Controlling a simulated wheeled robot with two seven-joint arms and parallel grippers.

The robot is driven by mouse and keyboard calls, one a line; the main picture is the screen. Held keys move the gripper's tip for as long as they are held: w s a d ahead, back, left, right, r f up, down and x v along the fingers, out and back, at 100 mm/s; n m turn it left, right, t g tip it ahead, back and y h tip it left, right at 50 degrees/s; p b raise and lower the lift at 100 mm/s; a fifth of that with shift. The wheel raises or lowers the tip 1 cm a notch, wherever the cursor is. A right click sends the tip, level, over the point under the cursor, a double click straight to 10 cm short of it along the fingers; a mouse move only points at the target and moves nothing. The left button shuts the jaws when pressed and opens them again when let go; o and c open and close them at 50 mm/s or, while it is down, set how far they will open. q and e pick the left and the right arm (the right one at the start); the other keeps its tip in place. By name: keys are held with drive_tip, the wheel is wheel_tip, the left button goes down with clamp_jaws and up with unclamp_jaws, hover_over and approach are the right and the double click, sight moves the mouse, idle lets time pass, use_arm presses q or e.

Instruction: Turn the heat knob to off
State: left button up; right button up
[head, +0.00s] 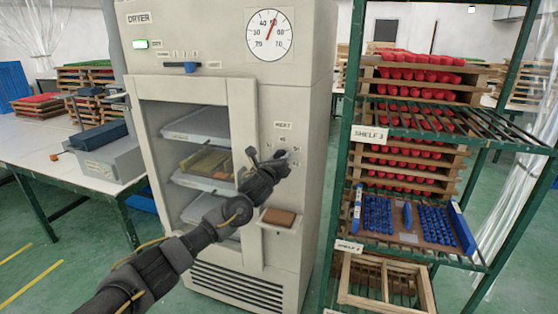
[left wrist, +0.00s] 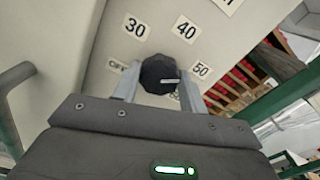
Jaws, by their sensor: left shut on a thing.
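The heat knob is a dark, many-sided knob (left wrist: 158,70) on the dryer's (head: 315,110) pale front panel. Labels OFF, 30, 40 and 50 stand around it, and another label below it is partly hidden. A short white mark on the knob points to the right, near the 50 label (left wrist: 201,70). The OFF label (left wrist: 117,66) is to the knob's left. My left gripper (left wrist: 158,84) has one finger on each side of the knob and is shut on it. In the head view my left gripper (head: 286,157) covers the knob under the HEAT sign (head: 283,125). My right gripper is out of view.
The dryer's door (head: 244,120) with its handle column is left of the panel. A small ledge with a brown block (head: 279,216) juts out below the gripper. A green shelf rack (head: 350,160) with red and blue pieces stands close on the right. A white table (head: 60,160) is at left.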

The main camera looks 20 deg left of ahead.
use_arm(q)
drive_tip(key=shift+f+n+p, duration=0.15)
drive_tip(key=shift+n+p, duration=1.05)
drive_tip(key=shift+n, duration=7.5)
drive_tip(key=shift+f+n+p, duration=0.1)
drive_tip(key=shift+n+p, duration=1.1)
drive_tip(key=shift+n, duration=7.5)
drive_tip(key=o, duration=1)
drive_tip(key=shift+s, duration=0.1)
